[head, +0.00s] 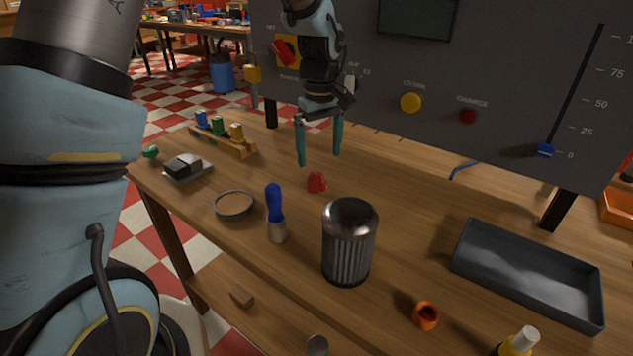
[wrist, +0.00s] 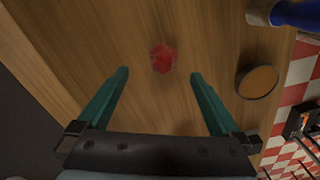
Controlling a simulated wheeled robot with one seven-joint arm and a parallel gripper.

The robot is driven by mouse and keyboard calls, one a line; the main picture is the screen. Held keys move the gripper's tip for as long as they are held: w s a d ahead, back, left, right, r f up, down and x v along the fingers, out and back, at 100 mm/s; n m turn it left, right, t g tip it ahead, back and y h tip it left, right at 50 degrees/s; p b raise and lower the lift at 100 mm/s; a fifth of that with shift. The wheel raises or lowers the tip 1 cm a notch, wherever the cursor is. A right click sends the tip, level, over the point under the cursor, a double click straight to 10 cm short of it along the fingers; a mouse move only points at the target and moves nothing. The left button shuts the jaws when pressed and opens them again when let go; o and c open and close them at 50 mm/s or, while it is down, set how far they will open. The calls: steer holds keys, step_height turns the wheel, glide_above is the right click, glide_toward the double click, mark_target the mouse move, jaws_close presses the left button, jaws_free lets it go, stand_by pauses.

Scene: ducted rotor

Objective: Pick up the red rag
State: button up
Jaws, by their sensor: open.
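The red rag (head: 317,182) is a small crumpled piece lying on the wooden workbench. It also shows in the wrist view (wrist: 163,58), above the middle of the picture. My gripper (head: 320,163) is open and empty, with two teal fingers pointing down above the bench. In the head view the rag is just below the fingertips. In the wrist view the gripper (wrist: 158,73) has the rag between the lines of its fingers, near the fingertip level. Nothing covers the rag, and no finger visibly touches it.
A blue-handled brush (head: 275,212), a dark ribbed canister (head: 349,243) and a round shallow dish (head: 234,205) stand in front of the rag. A dark tray (head: 528,274) lies at the right. A grey panel (head: 430,85) rises behind. The bench around the rag is clear.

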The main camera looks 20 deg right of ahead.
mark_target(316, 172)
steer(key=shift+w+a+f+p, duration=0.15)
steer(key=shift+f+p, duration=0.45)
steer(key=shift+f, duration=1.25)
steer(key=shift+s+a+f+p, duration=0.15)
steer(key=shift+f+p, duration=0.4)
steer(key=shift+f, duration=1.25)
steer(key=shift+w, duration=0.1)
steer(key=c, duration=1.3)
steer(key=shift+o, duration=0.2)
steer(key=shift+r, duration=0.1)
step_height(316, 172, up, 10)
steer(key=shift+f+b, duration=0.1)
steer(key=shift+b, duration=1.1)
